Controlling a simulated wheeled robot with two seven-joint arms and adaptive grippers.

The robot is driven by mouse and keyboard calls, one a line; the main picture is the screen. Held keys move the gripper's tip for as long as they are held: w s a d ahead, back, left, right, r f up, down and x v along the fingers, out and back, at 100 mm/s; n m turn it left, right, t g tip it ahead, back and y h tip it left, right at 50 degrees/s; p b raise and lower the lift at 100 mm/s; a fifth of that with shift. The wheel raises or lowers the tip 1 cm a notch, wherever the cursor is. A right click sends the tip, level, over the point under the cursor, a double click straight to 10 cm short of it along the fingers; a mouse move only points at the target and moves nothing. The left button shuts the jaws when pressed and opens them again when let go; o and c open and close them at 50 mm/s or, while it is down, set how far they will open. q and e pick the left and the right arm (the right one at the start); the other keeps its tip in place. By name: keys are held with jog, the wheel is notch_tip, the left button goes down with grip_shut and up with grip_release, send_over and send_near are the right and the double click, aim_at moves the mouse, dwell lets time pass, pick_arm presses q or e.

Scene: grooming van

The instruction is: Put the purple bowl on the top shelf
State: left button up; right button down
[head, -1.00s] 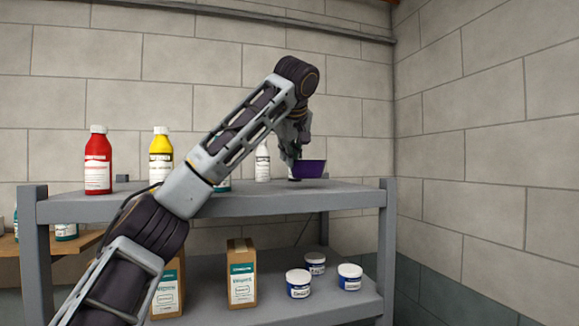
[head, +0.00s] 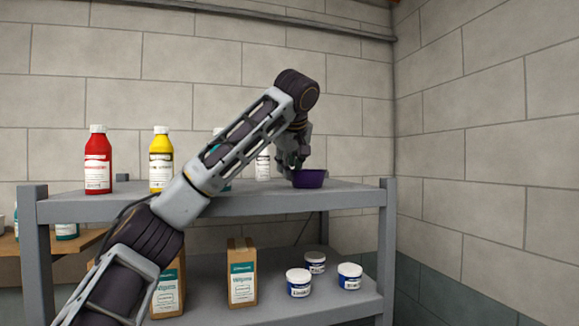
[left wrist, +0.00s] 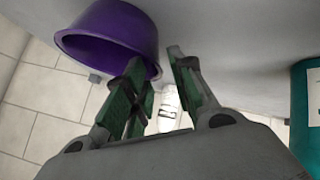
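The purple bowl (head: 312,180) sits upright on the top shelf (head: 350,190), near its right end. In the left wrist view the bowl (left wrist: 100,35) is at the upper left, its dark inside facing the camera. My left gripper (head: 297,164) is at the bowl's left side. In the left wrist view its fingers (left wrist: 157,62) are spread apart, one overlapping the bowl's inside and the other outside the rim, with a gap to the wall. My right gripper is in neither view.
A red bottle (head: 98,165), a yellow bottle (head: 161,165) and a white bottle (head: 263,165) stand on the top shelf. A teal bottle is partly behind my arm. Boxes (head: 242,275) and white-and-blue jars (head: 299,285) stand on the lower shelf.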

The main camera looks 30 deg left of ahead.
pick_arm(q)
jog(key=shift+r, duration=0.1)
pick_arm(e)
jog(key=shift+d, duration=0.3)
pick_arm(q)
jog(key=shift+s+d+r, duration=0.1)
jog(key=shift+s, duration=0.05)
jog(key=shift+v, duration=0.9)
jog(key=shift+b+v, duration=0.4)
jog(key=shift+v, duration=0.85)
jog(key=b+v, duration=0.1)
jog(key=v, duration=0.6)
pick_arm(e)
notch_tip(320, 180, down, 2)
pick_arm(q)
jog(key=shift+d+r, duration=0.1)
jog(key=shift+r, duration=0.05)
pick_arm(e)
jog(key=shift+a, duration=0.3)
